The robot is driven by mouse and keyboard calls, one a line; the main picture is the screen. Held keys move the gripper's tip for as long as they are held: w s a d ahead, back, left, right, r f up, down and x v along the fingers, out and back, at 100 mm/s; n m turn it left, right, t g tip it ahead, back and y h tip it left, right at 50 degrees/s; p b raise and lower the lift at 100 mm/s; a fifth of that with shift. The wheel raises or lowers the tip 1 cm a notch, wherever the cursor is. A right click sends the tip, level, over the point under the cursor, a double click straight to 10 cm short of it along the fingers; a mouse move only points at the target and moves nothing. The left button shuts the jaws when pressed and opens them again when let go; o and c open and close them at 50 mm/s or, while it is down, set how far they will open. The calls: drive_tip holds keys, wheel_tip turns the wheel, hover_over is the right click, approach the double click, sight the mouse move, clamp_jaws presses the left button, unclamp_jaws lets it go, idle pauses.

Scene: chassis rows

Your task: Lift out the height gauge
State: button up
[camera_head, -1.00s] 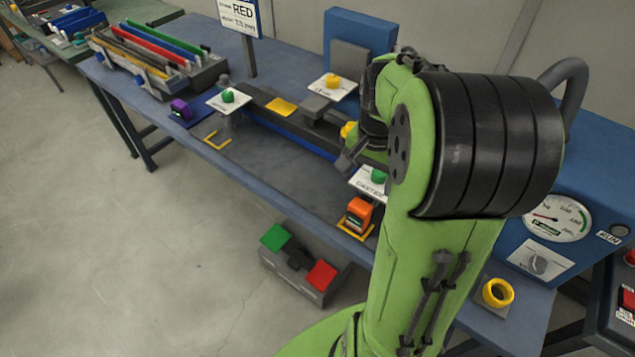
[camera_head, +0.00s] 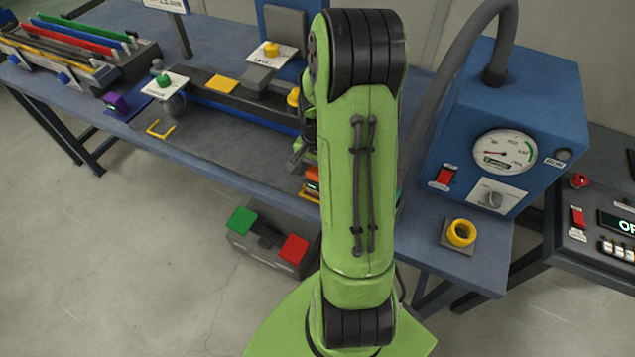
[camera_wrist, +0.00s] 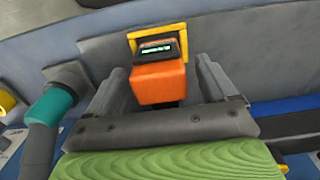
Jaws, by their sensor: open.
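An orange device with a small lit display (camera_wrist: 160,72), which looks like the height gauge, stands on the bench inside a yellow corner marking (camera_wrist: 183,38). In the head view its orange body (camera_head: 312,180) is mostly hidden behind my arm. My gripper (camera_wrist: 162,82) is open, with one finger on each side of the orange body in the wrist view. I cannot tell whether the fingers touch it. My gripper also shows partly in the head view (camera_head: 299,154), above the front of the bench.
A teal-capped post (camera_wrist: 52,104) stands close to the left finger in the wrist view. A purple device (camera_head: 115,102) and an empty yellow marking (camera_head: 160,128) lie farther left on the bench (camera_head: 235,150). A blue gauge box (camera_head: 520,125) stands to the right.

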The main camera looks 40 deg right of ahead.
drive_tip(key=shift+f, duration=0.45)
drive_tip(key=shift+r, duration=0.1)
drive_tip(key=shift+r, duration=0.1)
drive_tip(key=c, duration=1.3)
